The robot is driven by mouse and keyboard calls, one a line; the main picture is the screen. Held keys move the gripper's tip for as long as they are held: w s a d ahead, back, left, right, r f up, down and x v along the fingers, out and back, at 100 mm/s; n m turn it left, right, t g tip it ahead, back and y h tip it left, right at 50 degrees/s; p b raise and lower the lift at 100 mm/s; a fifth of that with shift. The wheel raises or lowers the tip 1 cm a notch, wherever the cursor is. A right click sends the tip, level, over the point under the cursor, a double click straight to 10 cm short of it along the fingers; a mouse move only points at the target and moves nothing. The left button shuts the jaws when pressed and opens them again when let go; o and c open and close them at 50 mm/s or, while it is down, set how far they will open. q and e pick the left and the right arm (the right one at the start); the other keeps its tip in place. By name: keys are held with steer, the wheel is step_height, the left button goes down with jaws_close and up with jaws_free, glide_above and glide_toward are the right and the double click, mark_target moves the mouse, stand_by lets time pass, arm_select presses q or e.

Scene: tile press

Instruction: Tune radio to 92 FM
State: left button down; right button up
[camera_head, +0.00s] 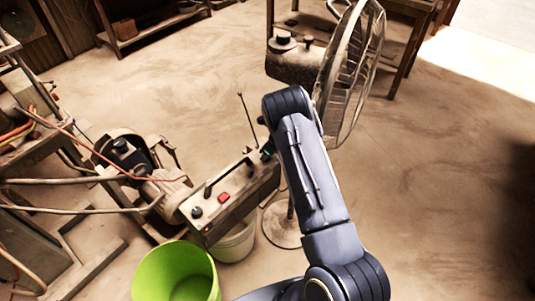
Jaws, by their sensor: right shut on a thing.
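The radio (236,199) is a worn, pale box with a raised handle, a thin upright antenna (247,118), a red button (223,197) and a dark knob (197,212) at its near left end. My right arm reaches up from the bottom, and my right gripper (266,149) is at the radio's far right end. It is shut on a small dark-green knob there, mostly hidden by the gripper and arm. No tuning display or frequency can be read. My left gripper is not in view.
A standing fan (350,70) is close behind my right arm. A green bucket (165,272) and a pale bucket (236,243) stand below the radio. Machinery with cables (130,150) fills the left. The floor at right is clear.

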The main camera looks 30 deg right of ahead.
steer(key=o, duration=1)
steer(key=shift+r, duration=0.35)
step_height(320, 180, up, 3)
steer(key=shift+r, duration=0.1)
steer(key=s+a+r, duration=0.2)
steer(key=s+r, duration=0.1)
steer(key=s, duration=0.1)
steer(key=s+a+r+p, duration=0.1)
steer(key=s+a+r, duration=0.2)
steer(key=s, duration=0.1)
steer(key=s+a+r, duration=0.2)
steer(key=s+r, duration=0.1)
steer(key=s, duration=0.1)
steer(key=shift+a+p, duration=0.15)
steer(key=shift+p, duration=0.15)
